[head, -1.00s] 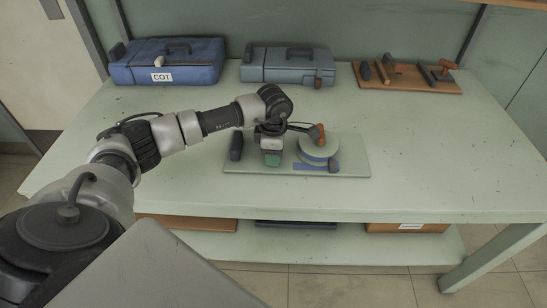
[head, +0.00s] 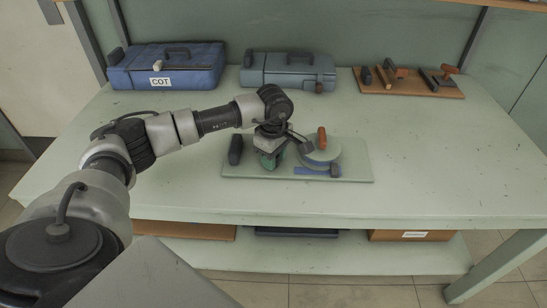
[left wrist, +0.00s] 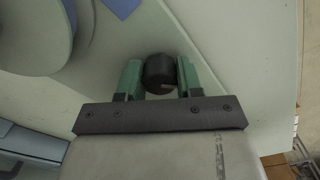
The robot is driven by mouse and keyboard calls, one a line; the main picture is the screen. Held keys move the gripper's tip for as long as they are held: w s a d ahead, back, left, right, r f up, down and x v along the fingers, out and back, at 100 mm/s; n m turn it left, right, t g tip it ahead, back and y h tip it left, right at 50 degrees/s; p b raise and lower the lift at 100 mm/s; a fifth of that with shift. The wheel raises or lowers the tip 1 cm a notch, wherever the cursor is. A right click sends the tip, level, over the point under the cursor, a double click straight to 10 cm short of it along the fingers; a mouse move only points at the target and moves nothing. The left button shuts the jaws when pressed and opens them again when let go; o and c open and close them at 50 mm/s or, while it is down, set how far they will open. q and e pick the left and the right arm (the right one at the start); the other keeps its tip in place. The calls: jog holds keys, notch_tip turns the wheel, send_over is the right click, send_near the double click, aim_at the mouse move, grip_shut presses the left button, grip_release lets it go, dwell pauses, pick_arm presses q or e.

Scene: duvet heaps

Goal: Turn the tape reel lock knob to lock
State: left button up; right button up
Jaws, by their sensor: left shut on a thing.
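The tape reel (head: 320,158), a pale round drum with blue at its edge, sits on a pale green board (head: 352,173) on the table. An orange handle (head: 322,138) stands at the reel. My left gripper (head: 270,162) is over the board, left of the reel, with green fingers pointing down. In the left wrist view, the fingers (left wrist: 160,76) are shut on a dark round knob (left wrist: 159,70) with a small light mark. The head view hides this knob behind the gripper. The reel (left wrist: 32,32) shows at upper left in the wrist view. My right gripper is not in view.
A dark upright grip (head: 236,150) stands at the board's left end. A blue case (head: 195,65) labelled COT, a grey-blue case (head: 285,69) and a wooden tool board (head: 415,90) lie along the back. The table's right side (head: 450,160) is clear.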

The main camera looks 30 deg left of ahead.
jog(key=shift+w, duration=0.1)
pick_arm(q)
jog(key=o, duration=0.9)
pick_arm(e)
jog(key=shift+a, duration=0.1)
pick_arm(q)
jog(key=shift+r, duration=0.1)
notch_tip(320, 180, up, 11)
jog(key=shift+f, duration=0.15)
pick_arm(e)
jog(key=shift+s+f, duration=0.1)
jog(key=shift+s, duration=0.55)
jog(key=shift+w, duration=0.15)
